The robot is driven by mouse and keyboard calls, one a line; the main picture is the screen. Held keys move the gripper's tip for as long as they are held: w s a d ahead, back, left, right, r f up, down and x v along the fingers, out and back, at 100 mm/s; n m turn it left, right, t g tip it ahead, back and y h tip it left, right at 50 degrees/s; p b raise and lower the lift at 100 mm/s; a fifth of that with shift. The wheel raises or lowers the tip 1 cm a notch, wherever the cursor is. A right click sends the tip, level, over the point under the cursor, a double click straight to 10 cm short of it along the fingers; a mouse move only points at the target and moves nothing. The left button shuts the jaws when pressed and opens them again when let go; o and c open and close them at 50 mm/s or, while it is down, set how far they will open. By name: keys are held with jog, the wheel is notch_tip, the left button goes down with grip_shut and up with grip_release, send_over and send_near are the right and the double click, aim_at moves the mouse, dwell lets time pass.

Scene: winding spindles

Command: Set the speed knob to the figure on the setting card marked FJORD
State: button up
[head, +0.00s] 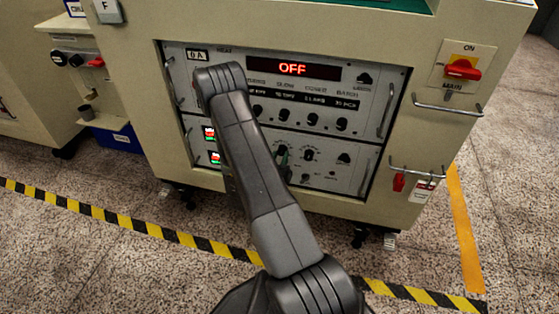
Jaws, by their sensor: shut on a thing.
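The control panel (365,101) is set in the front of a beige machine and its display (293,68) reads OFF in red. A row of dark knobs (312,120) sits under small labels, too small to read surely; I cannot tell which is the speed knob. A lower panel (345,178) has more knobs and a dark, greenish part (283,156) beside my arm. My arm crosses in front of the panels and hides part of them. My gripper is not visible, hidden behind the arm. No card marked FJORD is readable.
A red main switch (463,68) on a yellow plate is at upper right. Metal handles (448,109) stick out from the machine. Yellow-black tape (110,218) crosses the floor. Another machine (62,95) stands left.

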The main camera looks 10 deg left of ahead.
jog(key=m+b, duration=0.2)
jog(key=shift+f+m, duration=0.25)
jog(key=shift+m, duration=0.05)
jog(key=shift+r+m+b, duration=0.1)
jog(key=shift+m+b, duration=0.55)
jog(key=shift+m, duration=0.25)
jog(key=m, duration=0.5)
jog(key=shift+r+m, duration=0.15)
jog(key=shift+m, duration=0.55)
jog(key=o, duration=1)
jog(key=shift+c, duration=0.2)
